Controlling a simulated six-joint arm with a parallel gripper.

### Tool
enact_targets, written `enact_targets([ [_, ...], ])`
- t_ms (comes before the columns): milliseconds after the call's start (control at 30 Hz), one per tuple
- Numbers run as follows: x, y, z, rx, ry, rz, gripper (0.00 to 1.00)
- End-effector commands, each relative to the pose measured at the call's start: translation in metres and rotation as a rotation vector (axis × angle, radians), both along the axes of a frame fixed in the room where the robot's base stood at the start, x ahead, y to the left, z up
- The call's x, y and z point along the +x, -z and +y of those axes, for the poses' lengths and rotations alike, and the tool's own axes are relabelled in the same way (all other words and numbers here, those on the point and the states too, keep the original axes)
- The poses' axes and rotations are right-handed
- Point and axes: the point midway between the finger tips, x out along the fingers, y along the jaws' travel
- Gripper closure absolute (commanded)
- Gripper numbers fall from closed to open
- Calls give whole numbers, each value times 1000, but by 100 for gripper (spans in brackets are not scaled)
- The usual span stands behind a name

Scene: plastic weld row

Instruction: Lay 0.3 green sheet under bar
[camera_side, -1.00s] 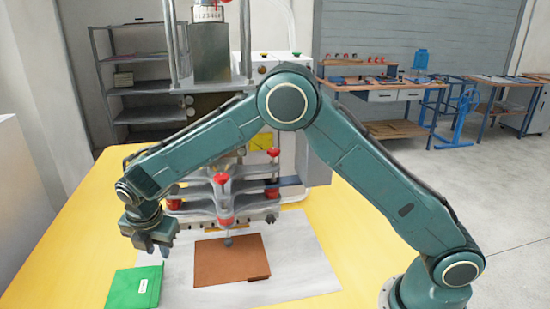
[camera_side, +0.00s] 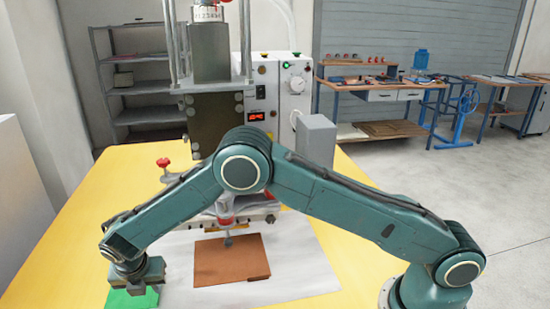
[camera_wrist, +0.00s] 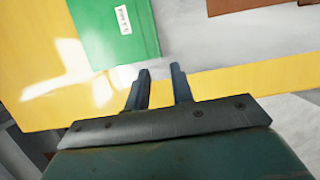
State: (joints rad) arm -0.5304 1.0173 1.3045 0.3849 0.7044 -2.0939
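The green sheet (camera_side: 128,300) lies at the front left, at the edge of the white surface. In the wrist view the green sheet (camera_wrist: 100,40) lies flat and carries a small white label, its print too small to read surely. My gripper (camera_side: 140,284) is low over the green sheet in the side view and hides much of it. In the wrist view my gripper (camera_wrist: 160,78) has two fingers apart with nothing between them, just beyond the sheet's near edge. The press's bar (camera_side: 245,215) is behind, partly hidden by my arm.
A brown sheet (camera_side: 230,262) lies on the white surface (camera_side: 300,262), in front of the press (camera_side: 212,125). A red-knobbed clamp part (camera_side: 165,164) stands left of the press. The yellow table (camera_side: 60,250) is clear at left.

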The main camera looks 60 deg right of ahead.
Motion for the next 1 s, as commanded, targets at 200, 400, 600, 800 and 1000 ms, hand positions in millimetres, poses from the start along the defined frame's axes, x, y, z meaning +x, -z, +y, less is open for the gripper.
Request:
enact_targets([
  [200, 3, 12, -3, 0, 0, 0, 76],
  [400, 5, 26, -6, 0, 2, 2, 76],
  [600, 8, 39, -9, 0, 1, 0, 76],
  [800, 11, 52, -12, 0, 2, 0, 76],
  [1000, 14, 63, -14, 0, 1, 0, 76],
])
